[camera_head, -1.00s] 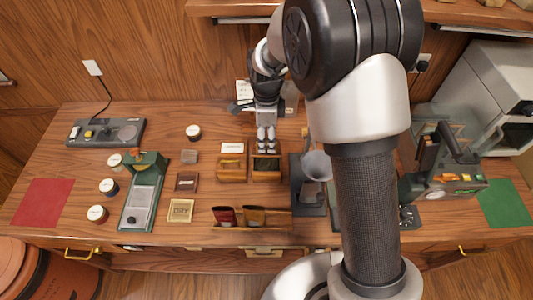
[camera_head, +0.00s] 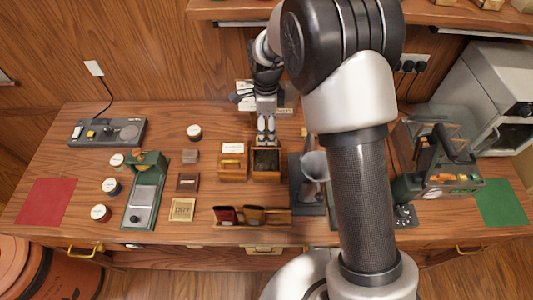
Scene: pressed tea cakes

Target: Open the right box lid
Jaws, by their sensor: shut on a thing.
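The right box (camera_head: 267,177) is a small wooden box at the middle of the table. Its top now shows dark, leaf-like contents (camera_head: 266,160). My gripper (camera_head: 266,138) points down at the back edge of this box, fingers close together, shut on the right box lid. The lid is mostly hidden by the fingers, so its exact angle cannot be told. The left box (camera_head: 232,174) stands beside it with a pale label on its back part.
A wooden rack (camera_head: 270,223) with pouches is in front of the boxes. A dark stand with a grey funnel (camera_head: 313,165) is close on the right. A green scale-like device (camera_head: 143,200) and several jars are left. My arm hides part of the right side.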

